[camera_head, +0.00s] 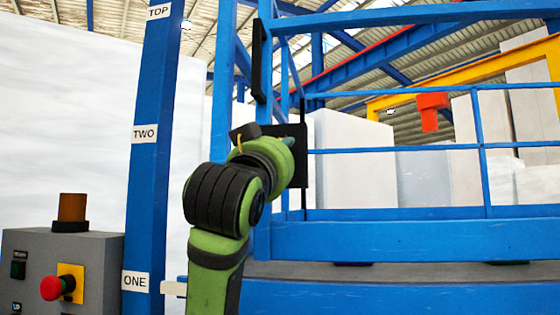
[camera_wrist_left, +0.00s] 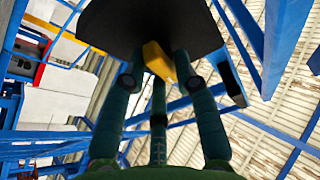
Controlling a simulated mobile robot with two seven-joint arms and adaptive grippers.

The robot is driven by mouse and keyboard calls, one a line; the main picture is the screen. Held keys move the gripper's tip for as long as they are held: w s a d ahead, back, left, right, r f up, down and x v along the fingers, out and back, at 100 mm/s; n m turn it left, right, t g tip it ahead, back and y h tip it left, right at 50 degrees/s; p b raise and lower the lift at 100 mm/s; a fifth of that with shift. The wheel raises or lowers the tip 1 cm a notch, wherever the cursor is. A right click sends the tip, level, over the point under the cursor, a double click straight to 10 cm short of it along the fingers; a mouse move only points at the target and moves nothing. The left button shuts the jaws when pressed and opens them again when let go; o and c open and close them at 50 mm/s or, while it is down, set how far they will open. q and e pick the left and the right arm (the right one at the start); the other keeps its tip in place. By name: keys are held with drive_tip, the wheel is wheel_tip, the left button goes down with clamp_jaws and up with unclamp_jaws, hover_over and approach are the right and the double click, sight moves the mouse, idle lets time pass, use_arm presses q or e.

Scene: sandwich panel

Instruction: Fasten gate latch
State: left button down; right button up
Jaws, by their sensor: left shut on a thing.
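My left gripper (camera_head: 288,142) is at a dark latch plate (camera_head: 298,172) on the blue gate frame (camera_head: 262,190). My wrist hides most of the fingers in the head view. In the left wrist view, the fingers of the left gripper (camera_wrist_left: 157,74) are closed around a small yellow latch piece (camera_wrist_left: 158,61). The dark plate (camera_wrist_left: 150,24) is just beyond the fingertips, and a dark bar (camera_wrist_left: 230,76) sticks out to its right. Whether the latch is engaged cannot be told. My right gripper is in neither view.
A blue post (camera_head: 152,90) with level labels stands left of my arm. A grey control box (camera_head: 95,265) with a red button (camera_head: 52,288) is at the lower left. Blue railings (camera_head: 400,150) and a platform edge (camera_head: 400,238) extend right of the gate frame.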

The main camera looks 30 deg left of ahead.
use_arm(q)
drive_tip(key=n+y, duration=0.1)
drive_tip(key=n, duration=0.2)
drive_tip(key=shift+g+b, duration=0.3)
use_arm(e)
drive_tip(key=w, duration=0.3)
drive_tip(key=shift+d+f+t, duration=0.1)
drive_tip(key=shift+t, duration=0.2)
use_arm(q)
drive_tip(key=shift+n+y, duration=0.3)
drive_tip(key=shift+y, duration=0.1)
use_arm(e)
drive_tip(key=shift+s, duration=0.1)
use_arm(q)
drive_tip(key=c, duration=1.1)
unclamp_jaws()
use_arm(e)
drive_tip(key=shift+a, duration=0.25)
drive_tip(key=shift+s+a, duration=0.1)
use_arm(q)
drive_tip(key=v, duration=1.2)
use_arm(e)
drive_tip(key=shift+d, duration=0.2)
